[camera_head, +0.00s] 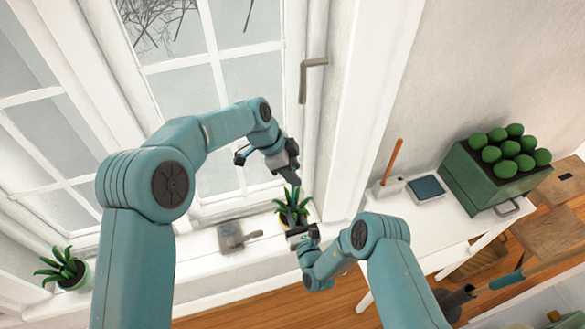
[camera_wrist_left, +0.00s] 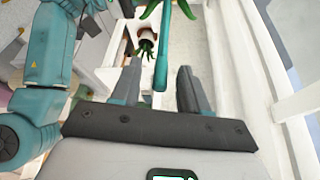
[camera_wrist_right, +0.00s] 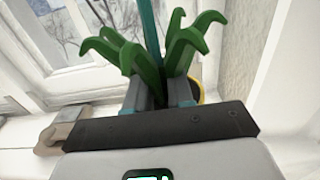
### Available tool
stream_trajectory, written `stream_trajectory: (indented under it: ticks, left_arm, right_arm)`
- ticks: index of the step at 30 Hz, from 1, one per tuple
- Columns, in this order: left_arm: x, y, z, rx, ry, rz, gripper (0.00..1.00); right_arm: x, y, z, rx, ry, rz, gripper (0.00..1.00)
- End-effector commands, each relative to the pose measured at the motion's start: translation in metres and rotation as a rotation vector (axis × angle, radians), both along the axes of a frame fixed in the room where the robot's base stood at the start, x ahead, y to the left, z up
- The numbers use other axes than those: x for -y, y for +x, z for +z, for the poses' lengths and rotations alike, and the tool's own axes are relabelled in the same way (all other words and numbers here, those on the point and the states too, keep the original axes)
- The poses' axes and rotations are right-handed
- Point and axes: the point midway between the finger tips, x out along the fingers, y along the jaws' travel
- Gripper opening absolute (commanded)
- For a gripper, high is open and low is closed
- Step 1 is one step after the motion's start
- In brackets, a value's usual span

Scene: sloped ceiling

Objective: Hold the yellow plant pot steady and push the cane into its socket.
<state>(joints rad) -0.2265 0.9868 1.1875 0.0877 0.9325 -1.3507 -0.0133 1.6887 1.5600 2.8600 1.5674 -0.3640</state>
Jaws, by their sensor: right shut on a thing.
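The yellow plant pot (camera_head: 284,221) stands on the white sill with a spiky green plant (camera_head: 293,203) in it. Its yellow rim (camera_wrist_right: 200,90) shows behind the leaves in the right wrist view. My right gripper (camera_head: 301,235) is shut on the pot, and leaves hide most of the hold. The teal cane (camera_wrist_left: 162,45) runs between the fingers of my left gripper (camera_wrist_left: 158,92), with gaps on both sides. That gripper is open, just above the plant. The cane (camera_wrist_right: 151,35) rises behind the leaves in the right wrist view. Its lower end and socket are hidden.
A grey metal piece (camera_head: 236,236) lies on the sill left of the pot. Another potted plant (camera_head: 64,270) stands further left. A window with a handle (camera_head: 304,78) rises behind. To the right, a white table (camera_head: 423,222) bears a green crate (camera_head: 475,190) of round green things.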

Motion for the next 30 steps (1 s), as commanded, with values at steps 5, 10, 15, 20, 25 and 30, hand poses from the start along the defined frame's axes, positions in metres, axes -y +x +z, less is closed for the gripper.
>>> stream_trajectory:
  ticks: [5, 10, 15, 20, 25, 30]
  left_arm:
    - [0.0, 0.0, 0.0, 0.0, 0.0, 0.0, 0.44]
    - [-0.004, 0.001, 0.009, 0.003, -0.001, 0.001, 0.44]
    - [-0.018, 0.001, 0.041, 0.005, -0.002, 0.003, 0.44]
    - [-0.034, 0.0, 0.075, 0.004, -0.001, 0.003, 0.44]
    - [-0.045, -0.001, 0.099, 0.002, -0.001, 0.002, 0.44]
    - [-0.05, -0.002, 0.109, 0.0, 0.0, 0.001, 0.44]
  right_arm:
    - [0.0, 0.001, 0.001, 0.003, 0.0, 0.0, 0.0]
    - [0.0, 0.001, 0.001, 0.003, 0.0, -0.001, 0.0]
    - [0.0, 0.001, 0.001, 0.003, 0.001, 0.0, 0.0]
    - [0.0, 0.001, 0.001, 0.003, 0.001, 0.0, 0.0]
    - [0.0, 0.001, 0.001, 0.003, 0.0, 0.0, 0.0]
    - [0.0, 0.001, 0.001, 0.003, 0.001, 0.0, 0.0]
